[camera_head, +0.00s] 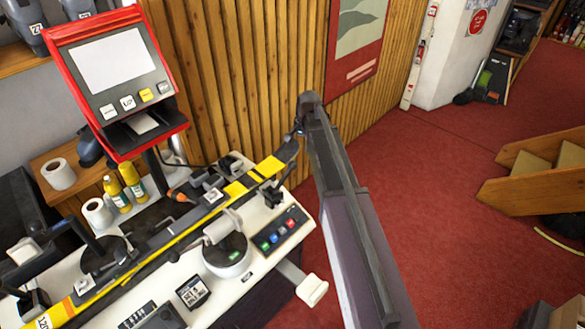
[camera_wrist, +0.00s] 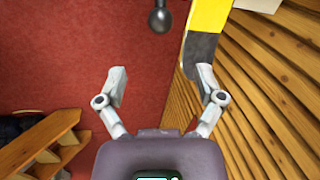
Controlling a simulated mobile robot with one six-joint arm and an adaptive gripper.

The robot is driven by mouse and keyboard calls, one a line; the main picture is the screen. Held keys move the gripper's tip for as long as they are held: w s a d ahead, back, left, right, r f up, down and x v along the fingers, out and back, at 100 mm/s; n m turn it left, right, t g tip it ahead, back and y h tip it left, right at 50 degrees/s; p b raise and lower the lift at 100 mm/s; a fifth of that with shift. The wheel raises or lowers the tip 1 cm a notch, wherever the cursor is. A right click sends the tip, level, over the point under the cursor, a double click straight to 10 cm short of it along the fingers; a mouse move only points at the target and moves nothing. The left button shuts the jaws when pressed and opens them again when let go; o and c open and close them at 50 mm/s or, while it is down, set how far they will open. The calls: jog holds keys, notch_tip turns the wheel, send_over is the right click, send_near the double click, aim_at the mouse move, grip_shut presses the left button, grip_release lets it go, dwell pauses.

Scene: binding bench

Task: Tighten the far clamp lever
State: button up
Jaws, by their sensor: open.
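A yellow ski (camera_head: 240,187) with a dark grey tip lies along the bench; its tip end also shows in the wrist view (camera_wrist: 207,28). A small black clamp (camera_head: 270,192) stands by the ski's far end; its lever is too small to make out clearly in the head view. In the wrist view a black ball knob on a thin stalk (camera_wrist: 160,18) shows at the top, probably the lever's end. My gripper (camera_wrist: 163,74) is open and empty, with the knob ahead of the gap between its fingers, apart from both. The right finger overlaps the ski tip in the picture. The head view does not show the fingers clearly.
A slatted wooden wall (camera_head: 215,80) runs close behind the bench. Red carpet (camera_head: 430,190) is open to the right, with wooden steps (camera_head: 530,180) beyond.

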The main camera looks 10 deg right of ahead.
aim_at(294, 162)
jog(key=shift+w+a+f+b, duration=0.25)
jog(key=shift+a+f+b, duration=0.05)
jog(key=shift+f+b, duration=1.7)
jog(key=shift+w+a+f+b, duration=0.25)
jog(key=shift+w+f+b, duration=0.05)
jog(key=shift+f+b, duration=1.7)
jog(key=shift+w+a+f+b, duration=0.25)
jog(key=shift+a+f+b, duration=0.05)
jog(key=shift+f+b, duration=1.7)
jog(key=shift+f, duration=0.1)
grip_shut()
